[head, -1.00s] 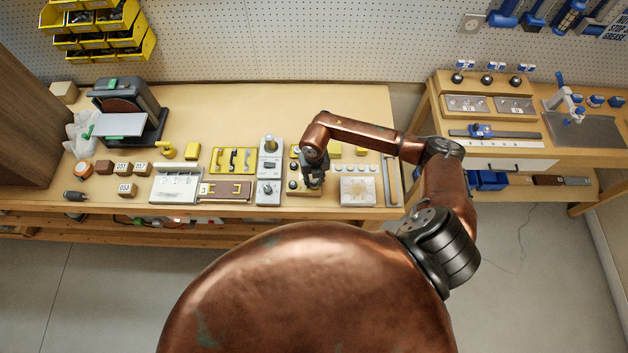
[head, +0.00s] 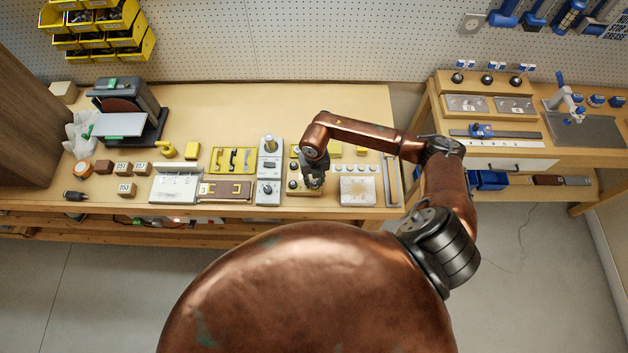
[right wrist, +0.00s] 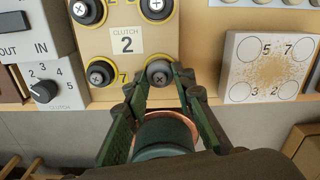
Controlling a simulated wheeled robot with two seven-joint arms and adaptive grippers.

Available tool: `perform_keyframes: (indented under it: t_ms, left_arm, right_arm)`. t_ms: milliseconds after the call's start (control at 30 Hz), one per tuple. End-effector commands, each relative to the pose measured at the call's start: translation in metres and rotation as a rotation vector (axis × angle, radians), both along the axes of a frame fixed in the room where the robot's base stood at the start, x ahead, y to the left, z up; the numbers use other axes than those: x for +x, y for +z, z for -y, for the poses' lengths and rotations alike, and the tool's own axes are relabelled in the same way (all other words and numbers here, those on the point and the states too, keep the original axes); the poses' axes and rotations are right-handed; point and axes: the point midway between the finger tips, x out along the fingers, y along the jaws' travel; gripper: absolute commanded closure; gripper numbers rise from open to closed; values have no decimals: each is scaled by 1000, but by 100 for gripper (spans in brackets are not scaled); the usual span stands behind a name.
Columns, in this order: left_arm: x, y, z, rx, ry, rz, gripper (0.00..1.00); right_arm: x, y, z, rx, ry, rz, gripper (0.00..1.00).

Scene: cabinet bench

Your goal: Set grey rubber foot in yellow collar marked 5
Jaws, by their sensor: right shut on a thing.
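My right gripper (head: 314,180) is over the front of the clutch block (head: 293,184), pointing down. In the right wrist view the fingertips (right wrist: 160,82) are closed on the sides of a grey rubber foot (right wrist: 159,70) with a screw in its centre. The foot is at the block's lower right corner. Part of a yellow collar (right wrist: 156,59) shows behind it; the collar's number is hidden. I cannot tell whether the foot is fully down in it. The lower left collar, marked 7 (right wrist: 122,78), holds a dark foot (right wrist: 101,73). My left gripper is not in view.
Right of the clutch block is a speckled white plate (right wrist: 268,72) with circles marked 5, 7, 3 and 2. Left of it is a grey control unit with a clutch knob (right wrist: 43,91). The bench's front edge is close below the gripper.

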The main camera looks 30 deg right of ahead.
Motion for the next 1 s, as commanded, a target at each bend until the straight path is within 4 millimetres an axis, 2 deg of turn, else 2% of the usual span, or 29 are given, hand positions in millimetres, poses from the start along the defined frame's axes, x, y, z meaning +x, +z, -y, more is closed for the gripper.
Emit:
perform_keyframes:
  t_ms: [767,800,1000]
  left_arm:
    - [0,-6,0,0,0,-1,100]
    - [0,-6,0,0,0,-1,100]
    - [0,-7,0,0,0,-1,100]
  right_arm:
    - [0,-9,0,0,0,0,92]
    - [0,-9,0,0,0,0,76]
    - [0,-9,0,0,0,0,62]
